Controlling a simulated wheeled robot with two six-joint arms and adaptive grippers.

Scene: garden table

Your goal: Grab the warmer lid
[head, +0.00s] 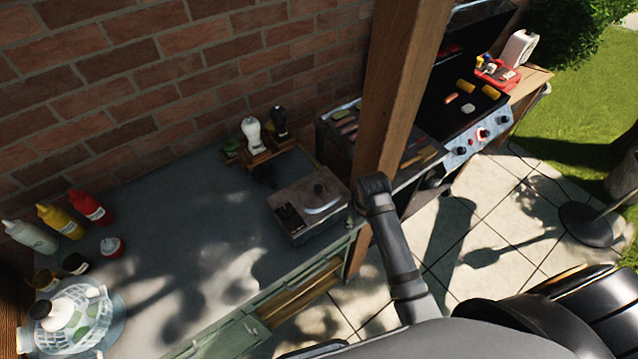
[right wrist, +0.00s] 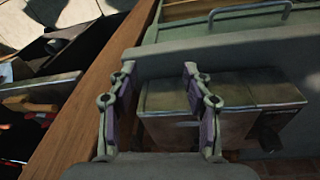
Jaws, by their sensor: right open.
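The food warmer (head: 297,229) is a grey metal box on the counter, left of the wooden post. Its lid (head: 313,186) is a flat metal top with a dark knob and a pale curved shape on it. The front left part of the top looks dark; I cannot tell whether it is uncovered. In the right wrist view the warmer (right wrist: 185,130) lies under and right of the fingers. My right gripper (head: 364,196) is just right of the warmer by the post; its fingers (right wrist: 157,75) are open and empty, apart from the lid. My left gripper is not seen.
The wooden post (head: 402,70) rises close to my right gripper. A grill (head: 470,105) with food stands beyond it. Sauce bottles (head: 90,207) and a basket (head: 75,320) stand at the counter's left. The counter's middle (head: 180,250) is clear.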

